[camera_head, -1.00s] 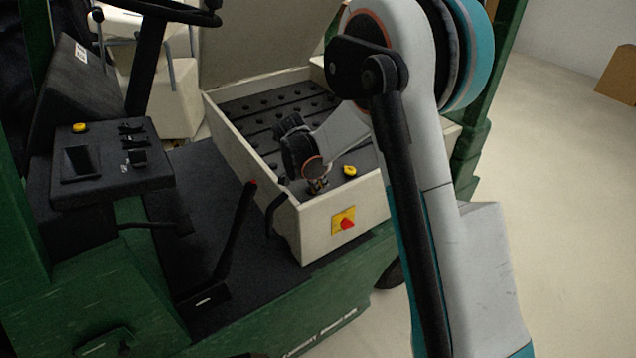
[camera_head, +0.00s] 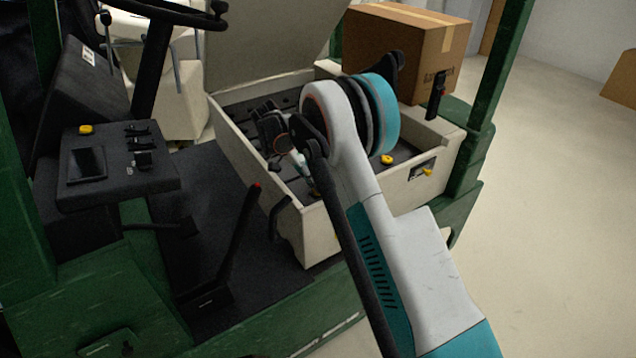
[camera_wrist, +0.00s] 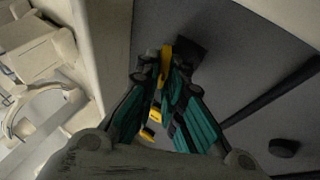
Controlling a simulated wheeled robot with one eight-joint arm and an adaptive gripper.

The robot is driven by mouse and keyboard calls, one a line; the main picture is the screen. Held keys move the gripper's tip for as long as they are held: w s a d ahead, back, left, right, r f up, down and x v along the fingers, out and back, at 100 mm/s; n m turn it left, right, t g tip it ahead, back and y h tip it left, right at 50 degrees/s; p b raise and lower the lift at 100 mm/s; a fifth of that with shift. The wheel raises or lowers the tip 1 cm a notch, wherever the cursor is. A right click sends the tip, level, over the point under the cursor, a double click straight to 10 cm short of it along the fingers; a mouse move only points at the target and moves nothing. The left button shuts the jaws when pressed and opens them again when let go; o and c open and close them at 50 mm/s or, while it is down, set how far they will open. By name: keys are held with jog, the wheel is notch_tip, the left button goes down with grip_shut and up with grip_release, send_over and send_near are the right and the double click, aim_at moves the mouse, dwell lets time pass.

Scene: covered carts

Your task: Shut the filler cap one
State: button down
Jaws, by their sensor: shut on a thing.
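My gripper (camera_wrist: 167,80) is shut on a yellow piece (camera_wrist: 166,58) in the wrist view; it looks like a cap seen edge-on, beside a black block (camera_wrist: 190,52). Which cap it is, I cannot tell for sure. Another yellow cap (camera_head: 387,159) sits on the dark floor of the compartment, right of my arm. A smaller yellow bit (camera_wrist: 148,134) shows below the fingers in the wrist view.
The compartment's raised lid (camera_head: 265,40) stands behind it. A yellow part on a small plate (camera_head: 427,171) is on the front wall. A black lever with a red tip (camera_head: 240,235), a control console (camera_head: 120,165) and a cardboard box (camera_head: 405,50) stand around. Open floor lies right.

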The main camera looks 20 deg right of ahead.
jog(key=shift+w+a+f+g, duration=0.1)
jog(key=shift+w+g, duration=0.1)
jog(key=shift+g, duration=0.2)
jog(key=c, duration=1.7)
grip_release()
jog(key=v, duration=1.2)
jog(key=shift+a, duration=0.1)
